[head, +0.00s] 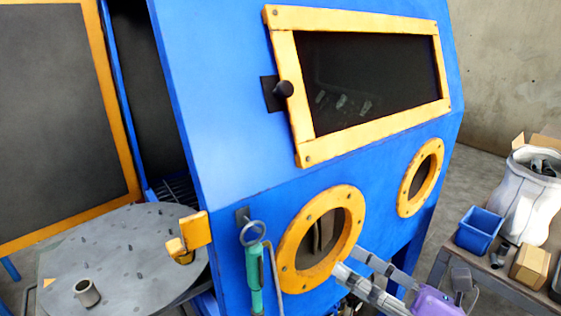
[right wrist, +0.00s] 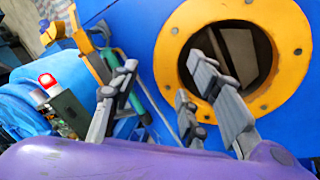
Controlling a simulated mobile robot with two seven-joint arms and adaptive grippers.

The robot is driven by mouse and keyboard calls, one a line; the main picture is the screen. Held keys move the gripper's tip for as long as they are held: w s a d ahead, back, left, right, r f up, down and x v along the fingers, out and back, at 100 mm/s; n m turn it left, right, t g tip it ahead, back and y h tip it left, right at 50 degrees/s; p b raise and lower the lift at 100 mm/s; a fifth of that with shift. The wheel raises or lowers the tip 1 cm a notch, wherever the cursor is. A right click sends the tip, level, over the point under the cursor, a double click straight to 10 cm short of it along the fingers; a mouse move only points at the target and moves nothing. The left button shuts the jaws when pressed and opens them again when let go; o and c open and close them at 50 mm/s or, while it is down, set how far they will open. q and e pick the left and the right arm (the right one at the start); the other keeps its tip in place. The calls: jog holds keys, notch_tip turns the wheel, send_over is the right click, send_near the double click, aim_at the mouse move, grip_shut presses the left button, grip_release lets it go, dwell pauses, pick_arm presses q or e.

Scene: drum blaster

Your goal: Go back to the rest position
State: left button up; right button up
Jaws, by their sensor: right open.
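My right gripper (head: 352,263) has a purple body and grey fingers. It is in front of the blue blasting cabinet (head: 235,120), at the lower right of its left yellow-ringed port (head: 289,262). In the right wrist view my right gripper (right wrist: 160,88) has its fingers spread wide with nothing between them. The yellow-ringed port (right wrist: 178,62) is behind the right-hand fingers there, and I cannot tell whether they touch it. My left gripper is not in view.
A green-handled tool (head: 254,278) hangs by the port. The round turntable (head: 115,255) at left carries a small cup (head: 86,292). The table (head: 500,273) at right holds a blue bin (head: 479,229), a cardboard box (head: 530,264) and a white sack (head: 532,200).

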jog(key=w+d+f+m+t+h+p, duration=0.1)
jog(key=d+f+m+t+h, duration=0.2)
jog(key=m, duration=0.4)
jog(key=w+d+f+m+t+h, duration=0.1)
jog(key=w+d+f+m+h, duration=0.2)
jog(key=m, duration=0.4)
jog(key=s+d+f+m+g+h+p, duration=0.1)
jog(key=s+d+f+m+h, duration=0.25)
jog(key=f+m, duration=0.4)
jog(key=s+d+f+m+g+h+p, duration=0.2)
jog(key=s+d+f+m+h, duration=0.25)
jog(key=f, duration=0.45)
pick_arm(q)
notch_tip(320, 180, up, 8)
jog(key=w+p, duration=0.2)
jog(key=p, duration=0.1)
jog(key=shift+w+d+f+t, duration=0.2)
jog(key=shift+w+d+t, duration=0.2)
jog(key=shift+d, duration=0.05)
pick_arm(e)
jog(key=s+a+f+m+g, duration=0.2)
jog(key=s+f+m, duration=0.4)
jog(key=s, duration=0.4)
jog(key=s+a+f+m+g, duration=0.3)
jog(key=s+a+f+m, duration=0.2)
jog(key=s, duration=0.5)
notch_tip(320, 180, down, 2)
jog(key=shift+s+a+f+m, duration=0.15)
jog(key=shift+s+f+m, duration=0.15)
jog(key=shift+m, duration=0.2)
